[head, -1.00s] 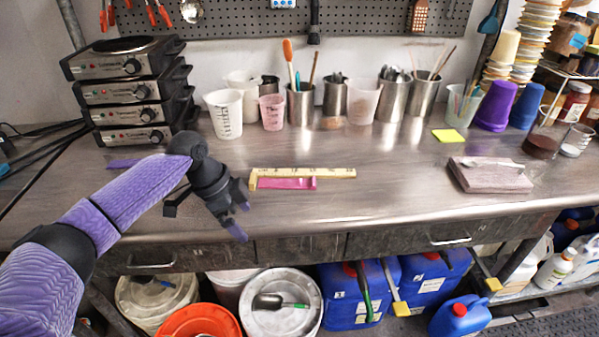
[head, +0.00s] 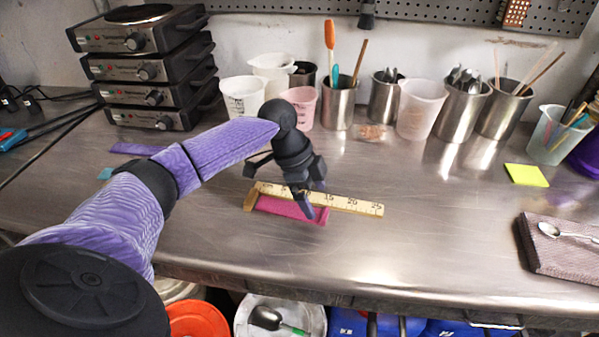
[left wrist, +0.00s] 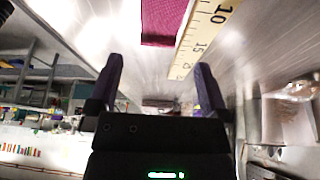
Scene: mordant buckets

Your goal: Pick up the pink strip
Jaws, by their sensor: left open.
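The pink strip (head: 283,207) lies flat on the steel bench, along the near side of a wooden ruler (head: 352,204). In the left wrist view the strip (left wrist: 165,20) shows at the top, beside the ruler (left wrist: 207,35). My left gripper (head: 309,204) is over the right part of the strip in the head view, its fingers pointing down and covering a bit of strip and ruler. In the left wrist view the fingers (left wrist: 158,82) stand wide apart with nothing between them. Whether a fingertip touches the strip is unclear. My right gripper is out of view.
A purple strip (head: 138,149) lies further left, near the stacked hotplates (head: 150,70). Cups and steel beakers (head: 338,105) line the back. A yellow note pad (head: 526,174) and a dark folded cloth (head: 560,250) are at the right. The bench between ruler and cloth is clear.

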